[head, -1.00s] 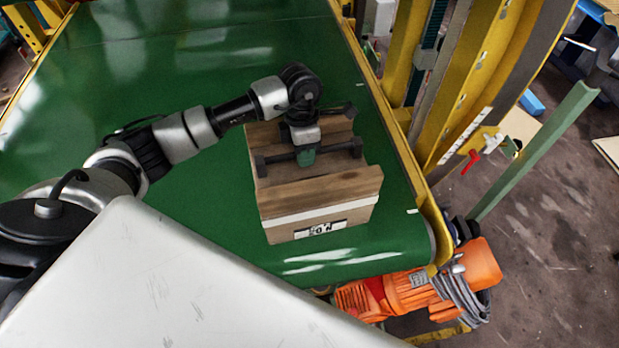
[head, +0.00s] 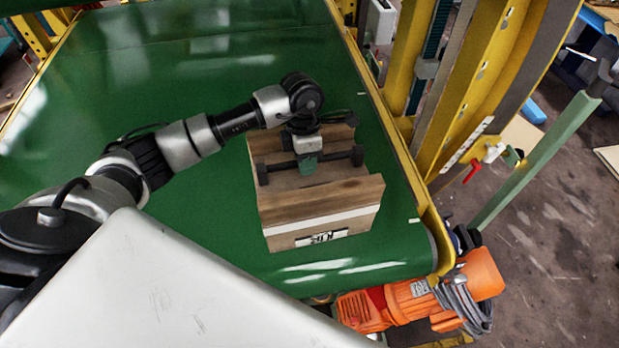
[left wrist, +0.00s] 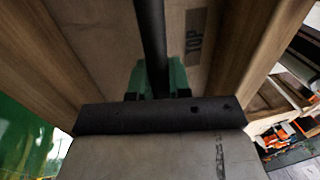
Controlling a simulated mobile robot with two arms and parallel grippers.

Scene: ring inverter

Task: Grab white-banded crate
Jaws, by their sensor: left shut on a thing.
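The wooden crate (head: 320,203) has a white band across its near side and a black-and-white label below it. It is over the near end of the green conveyor belt, and I cannot tell whether its underside touches the belt. A dark bar (head: 280,166) with blocks at its ends spans the open top. My left gripper (head: 307,160) is down at the middle of this bar, its green fingers shut on it. In the left wrist view the green fingers (left wrist: 163,80) close around the dark bar (left wrist: 152,35), between wooden walls. My right gripper is out of view.
The green belt (head: 180,75) is clear behind the crate. A yellow frame (head: 480,90) rises at the right. An orange motor (head: 420,298) sits at the belt's near right corner, and a green post (head: 530,165) stands beyond it.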

